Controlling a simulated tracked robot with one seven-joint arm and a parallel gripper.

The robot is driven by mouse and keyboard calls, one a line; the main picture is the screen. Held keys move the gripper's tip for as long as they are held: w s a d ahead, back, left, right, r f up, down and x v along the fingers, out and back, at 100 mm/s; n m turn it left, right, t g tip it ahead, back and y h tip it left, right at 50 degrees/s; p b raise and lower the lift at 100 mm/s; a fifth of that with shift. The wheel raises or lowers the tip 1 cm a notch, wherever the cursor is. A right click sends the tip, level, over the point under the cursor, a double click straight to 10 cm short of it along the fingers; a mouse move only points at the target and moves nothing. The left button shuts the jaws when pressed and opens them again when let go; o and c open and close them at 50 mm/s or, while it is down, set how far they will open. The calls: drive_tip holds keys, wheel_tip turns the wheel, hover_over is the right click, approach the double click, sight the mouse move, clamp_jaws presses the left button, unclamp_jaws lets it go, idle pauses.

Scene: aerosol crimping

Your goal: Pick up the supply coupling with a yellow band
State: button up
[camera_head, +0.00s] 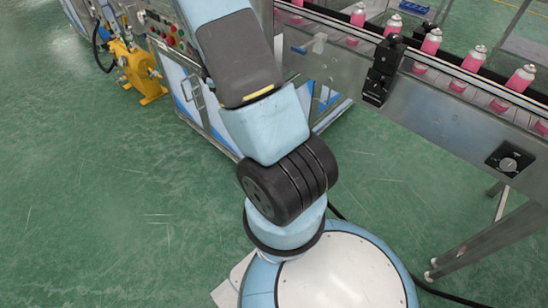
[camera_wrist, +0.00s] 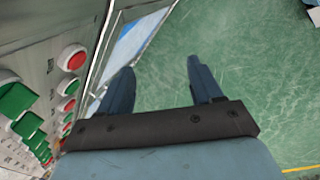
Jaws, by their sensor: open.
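I cannot make out a supply coupling with a yellow band in either view. My gripper (camera_wrist: 160,80) shows in the wrist view, with its two blue-grey fingers spread wide apart and nothing between them. Its left finger appears beside the lower edge of a control panel, and its right finger is over the green floor. Whether the left finger touches the panel cannot be told. In the head view my arm reaches up past the top edge, so the gripper is outside that picture.
A control panel with red and green buttons (camera_wrist: 72,57) fills the left of the wrist view. In the head view a yellow pump-like unit (camera_head: 138,68) with a black hose stands at upper left. A conveyor (camera_head: 440,110) carries several pink cans at right. Green floor lies open at left.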

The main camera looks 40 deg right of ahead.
drive_tip(key=shift+s+d+f+n+g+h, duration=0.3)
drive_tip(key=shift+s+d+f+n, duration=1.95)
drive_tip(key=shift+f, duration=4.95)
drive_tip(key=shift+s+d+f+n+g+h, duration=0.3)
drive_tip(key=shift+s+d+f+n, duration=0.6)
drive_tip(key=shift+d+f, duration=4.45)
drive_tip(key=shift+s+d+f+n+g+h, duration=0.25)
drive_tip(key=shift+s+d+f+n, duration=1)
drive_tip(key=shift+f, duration=7.85)
drive_tip(key=shift+s+a, duration=0.3)
drive_tip(key=shift+s, duration=0.2)
clamp_jaws()
